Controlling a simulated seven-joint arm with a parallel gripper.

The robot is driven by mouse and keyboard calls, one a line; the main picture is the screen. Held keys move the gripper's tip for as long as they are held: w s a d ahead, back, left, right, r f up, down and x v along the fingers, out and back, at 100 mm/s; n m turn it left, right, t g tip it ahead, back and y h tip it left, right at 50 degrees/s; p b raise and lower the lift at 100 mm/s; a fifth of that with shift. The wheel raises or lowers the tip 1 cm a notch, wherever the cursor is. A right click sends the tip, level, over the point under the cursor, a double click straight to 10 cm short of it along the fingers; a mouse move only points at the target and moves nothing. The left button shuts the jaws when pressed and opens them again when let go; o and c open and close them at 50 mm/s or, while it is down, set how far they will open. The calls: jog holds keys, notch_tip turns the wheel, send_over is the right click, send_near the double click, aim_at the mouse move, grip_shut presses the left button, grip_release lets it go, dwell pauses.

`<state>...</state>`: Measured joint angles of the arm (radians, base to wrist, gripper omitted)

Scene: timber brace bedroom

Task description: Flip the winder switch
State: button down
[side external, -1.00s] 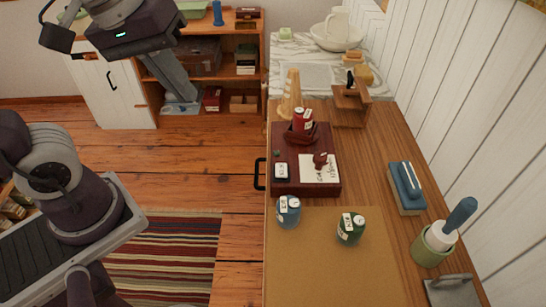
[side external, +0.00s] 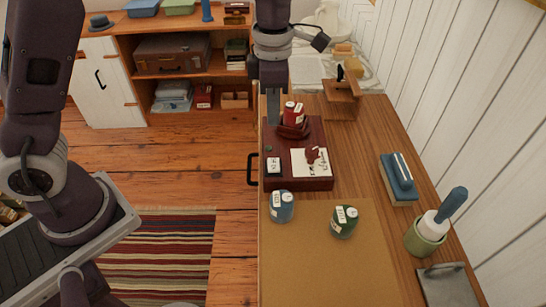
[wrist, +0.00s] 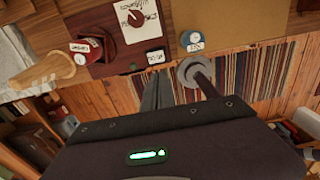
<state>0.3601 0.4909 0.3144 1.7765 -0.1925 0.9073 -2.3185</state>
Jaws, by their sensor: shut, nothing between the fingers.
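The winder is a dark red box (side external: 322,180) on the wooden counter; it also shows in the wrist view (wrist: 117,62).
A blue spool (side external: 281,207) and a green spool (side external: 344,222) stand in front of the winder. A wooden stand (side external: 342,98) is behind right. The tan mat (side external: 325,270) is mostly clear.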

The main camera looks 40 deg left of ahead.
aim_at(273, 167)
notch_tip(273, 167, down, 14)
jog(key=shift+r, duration=0.1)
dwell(0.5)
